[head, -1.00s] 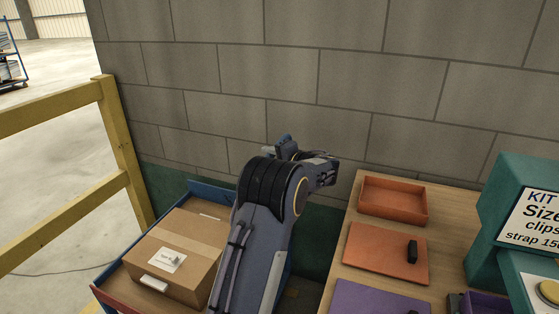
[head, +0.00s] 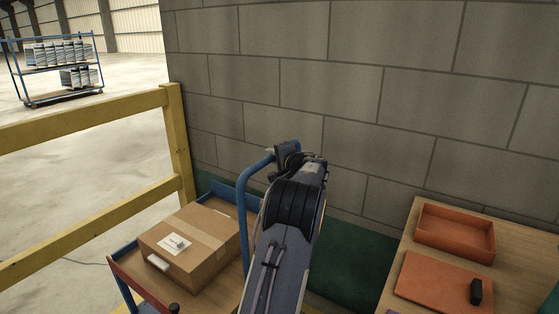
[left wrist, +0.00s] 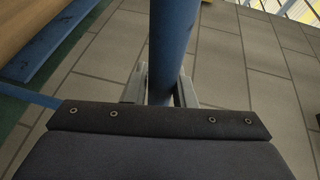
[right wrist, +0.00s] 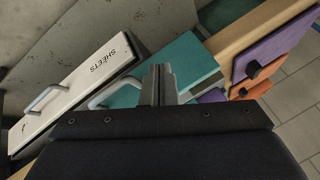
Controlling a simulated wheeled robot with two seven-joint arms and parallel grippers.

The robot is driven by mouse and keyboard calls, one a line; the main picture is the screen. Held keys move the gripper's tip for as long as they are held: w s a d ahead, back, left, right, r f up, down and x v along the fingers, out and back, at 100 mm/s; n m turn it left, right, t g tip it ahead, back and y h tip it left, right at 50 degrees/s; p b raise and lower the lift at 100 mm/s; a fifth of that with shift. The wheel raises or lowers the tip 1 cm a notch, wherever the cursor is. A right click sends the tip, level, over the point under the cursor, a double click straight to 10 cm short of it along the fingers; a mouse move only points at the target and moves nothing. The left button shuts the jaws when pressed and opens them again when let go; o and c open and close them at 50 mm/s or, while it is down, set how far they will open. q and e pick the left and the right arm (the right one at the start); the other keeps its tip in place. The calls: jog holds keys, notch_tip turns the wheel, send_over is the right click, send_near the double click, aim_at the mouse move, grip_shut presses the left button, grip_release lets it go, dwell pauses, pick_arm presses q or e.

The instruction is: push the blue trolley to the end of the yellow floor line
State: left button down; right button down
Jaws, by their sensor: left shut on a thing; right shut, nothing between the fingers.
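The blue trolley has a blue tube handle (head: 246,200) and a wooden deck (head: 205,297) with blue and red edges. It stands by the grey wall, at lower left in the head view. My left gripper (head: 288,152) is at the top of the handle, partly hidden by my arm. In the left wrist view, the blue tube (left wrist: 164,45) runs between the fingers of my left gripper (left wrist: 160,88), which is shut on it. My right gripper (right wrist: 158,88) is shut and empty, seen only in the right wrist view. I cannot make out the yellow floor line.
A cardboard box (head: 195,240) rides on the deck. A yellow railing (head: 95,115) stands left of the trolley. Another blue trolley (head: 60,68) stands far back on open floor.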

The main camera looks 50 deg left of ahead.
pick_arm(q)
jog(key=shift+s+a+r, duration=0.15)
jog(key=shift+s+a, duration=0.05)
jog(key=c, duration=1.6)
grip_release()
jog(key=o, duration=0.4)
jog(key=shift+a, duration=0.15)
jog(key=shift+w+d, duration=0.1)
jog(key=shift+d, duration=0.1)
jog(key=shift+d, duration=0.35)
jog(key=d, duration=0.4)
jog(key=d+r, duration=0.1)
jog(key=d, duration=0.1)
jog(key=shift+s+d+r+b, duration=0.1)
jog(key=shift+s+d+b, duration=0.25)
jog(key=shift+s, duration=0.05)
